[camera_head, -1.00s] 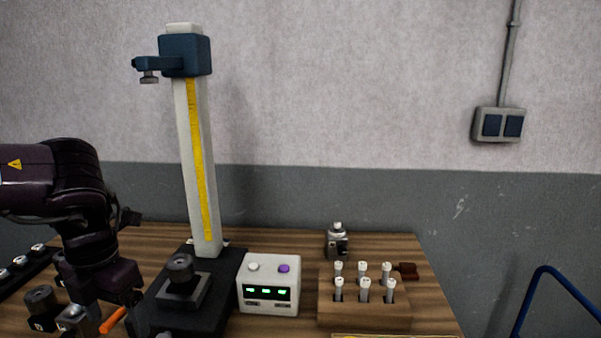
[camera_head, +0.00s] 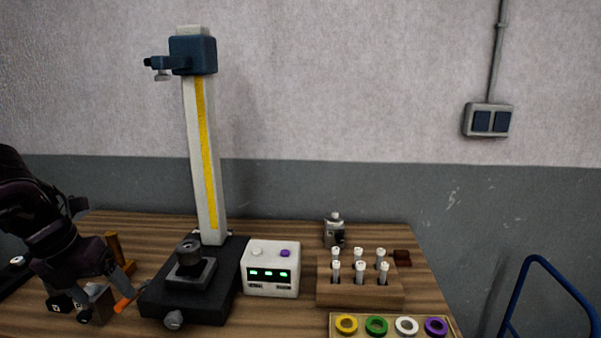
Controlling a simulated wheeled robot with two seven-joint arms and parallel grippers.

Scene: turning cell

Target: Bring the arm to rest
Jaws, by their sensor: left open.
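My left arm comes in from the left edge. My left gripper (camera_head: 70,311) is low at the left of the wooden table (camera_head: 215,327), left of the black base of the height gauge. Its jaws are open, and I see nothing held between them. Small dark and grey blocks (camera_head: 97,303) and an orange-handled tool (camera_head: 125,303) are close by it; whether it touches them I cannot tell. My right gripper is out of view.
A tall height gauge (camera_head: 206,150) stands on its black base. Right of it are a white display box (camera_head: 271,268), a wooden rack (camera_head: 361,294) with several white pins, and a tray of coloured rings (camera_head: 391,333). A blue rail (camera_head: 565,285) stands at far right.

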